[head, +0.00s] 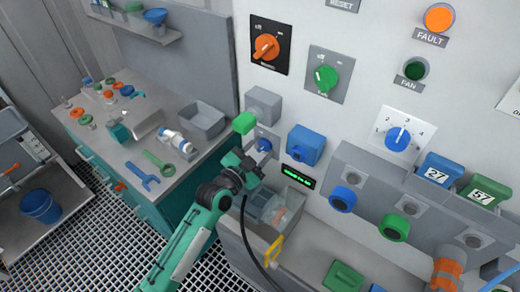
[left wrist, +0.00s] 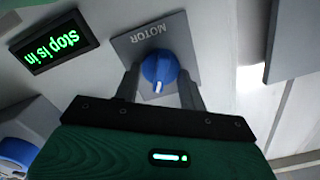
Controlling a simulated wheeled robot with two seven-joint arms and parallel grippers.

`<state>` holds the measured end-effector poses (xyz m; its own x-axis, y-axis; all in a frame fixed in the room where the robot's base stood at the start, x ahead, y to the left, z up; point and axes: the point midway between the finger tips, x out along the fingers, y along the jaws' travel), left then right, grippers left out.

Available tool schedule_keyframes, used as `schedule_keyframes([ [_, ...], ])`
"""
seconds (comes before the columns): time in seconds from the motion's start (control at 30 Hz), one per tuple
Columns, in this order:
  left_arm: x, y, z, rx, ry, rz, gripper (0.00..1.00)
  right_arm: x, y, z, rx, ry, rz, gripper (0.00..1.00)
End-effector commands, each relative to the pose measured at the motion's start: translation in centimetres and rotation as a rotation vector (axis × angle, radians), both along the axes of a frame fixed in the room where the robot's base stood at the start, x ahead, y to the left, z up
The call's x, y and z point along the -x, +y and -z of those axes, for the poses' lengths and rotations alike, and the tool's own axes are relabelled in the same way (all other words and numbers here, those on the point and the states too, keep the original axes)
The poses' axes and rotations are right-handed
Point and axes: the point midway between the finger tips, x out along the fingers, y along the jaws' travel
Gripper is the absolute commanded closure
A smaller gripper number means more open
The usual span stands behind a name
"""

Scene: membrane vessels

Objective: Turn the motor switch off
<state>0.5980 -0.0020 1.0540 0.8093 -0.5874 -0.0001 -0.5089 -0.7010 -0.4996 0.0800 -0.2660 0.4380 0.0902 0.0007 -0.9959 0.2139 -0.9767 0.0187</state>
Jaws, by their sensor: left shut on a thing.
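The motor switch (left wrist: 158,68) is a blue knob on a grey plate lettered MOTOR in the left wrist view. A white mark on the knob points toward my gripper's body, away from the lettering. In the head view the switch (head: 264,145) is low on the white panel, partly hidden by my gripper. My left gripper (left wrist: 160,86) has one finger on each side of the knob and is shut on it. In the head view the left gripper (head: 256,157) reaches up to the panel from below. My right gripper is not in view.
A display (left wrist: 55,42) beside the switch reads "stop is in". A blue box (head: 305,145) and a grey box (head: 263,104) stick out close to the switch. Below is an open bin (head: 250,231). A workbench with tools (head: 143,177) stands at left.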

Motion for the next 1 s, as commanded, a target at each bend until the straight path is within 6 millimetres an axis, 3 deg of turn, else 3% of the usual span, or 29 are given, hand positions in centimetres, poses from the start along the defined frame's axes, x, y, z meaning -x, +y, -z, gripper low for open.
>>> schedule_keyframes([
  [0.37, 0.0, 0.0, -0.1, 0.085, 0.062, 0.001, 0.81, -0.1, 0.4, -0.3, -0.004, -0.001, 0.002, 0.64],
  [1.0, -0.2, 0.2, -0.1, 0.545, 0.397, -0.001, 0.81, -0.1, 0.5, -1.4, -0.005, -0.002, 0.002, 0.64],
])
